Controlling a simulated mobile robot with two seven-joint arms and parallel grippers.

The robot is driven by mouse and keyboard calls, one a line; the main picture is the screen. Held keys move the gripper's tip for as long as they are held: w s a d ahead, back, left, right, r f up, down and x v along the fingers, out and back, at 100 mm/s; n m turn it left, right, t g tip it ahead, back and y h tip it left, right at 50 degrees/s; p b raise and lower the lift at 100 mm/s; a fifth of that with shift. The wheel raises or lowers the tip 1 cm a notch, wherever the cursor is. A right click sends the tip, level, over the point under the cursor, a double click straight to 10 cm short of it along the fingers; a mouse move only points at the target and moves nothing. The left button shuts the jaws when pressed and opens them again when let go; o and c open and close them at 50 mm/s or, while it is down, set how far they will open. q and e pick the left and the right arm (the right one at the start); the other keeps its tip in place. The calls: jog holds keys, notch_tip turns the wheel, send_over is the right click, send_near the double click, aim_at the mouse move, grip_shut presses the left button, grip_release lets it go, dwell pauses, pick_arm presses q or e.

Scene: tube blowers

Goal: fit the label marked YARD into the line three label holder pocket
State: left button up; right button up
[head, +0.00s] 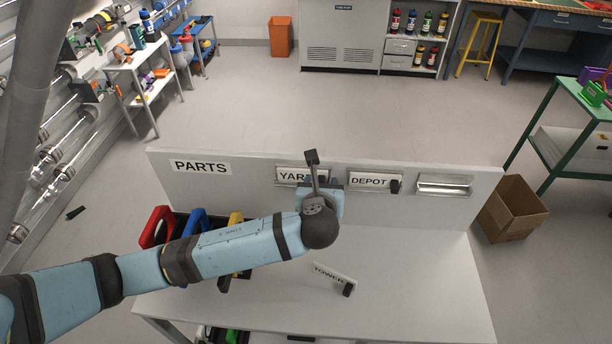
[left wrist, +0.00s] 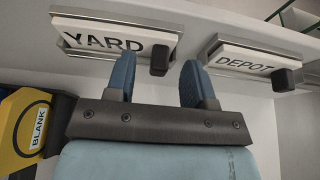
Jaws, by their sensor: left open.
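The white label marked YARD (head: 290,176) sits in the left holder on the table's back panel, partly hidden by my left arm. In the left wrist view, YARD (left wrist: 100,38) sits slightly tilted in its metal holder, with a black grip block (left wrist: 160,58) at its right end. The DEPOT label (head: 369,181) sits in the middle holder. The right holder (head: 444,185) is an empty metal pocket. My right gripper is not in view.
A TOWER label (head: 333,276) lies on the grey table (head: 410,290). Red, blue and yellow-handled parts, including a red one (head: 156,226), stand at the table's left, partly behind my arm. A cardboard box (head: 512,208) is on the floor at right. The table's right side is clear.

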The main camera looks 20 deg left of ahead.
pick_arm(q)
grip_shut()
jog(key=shift+r, duration=0.15)
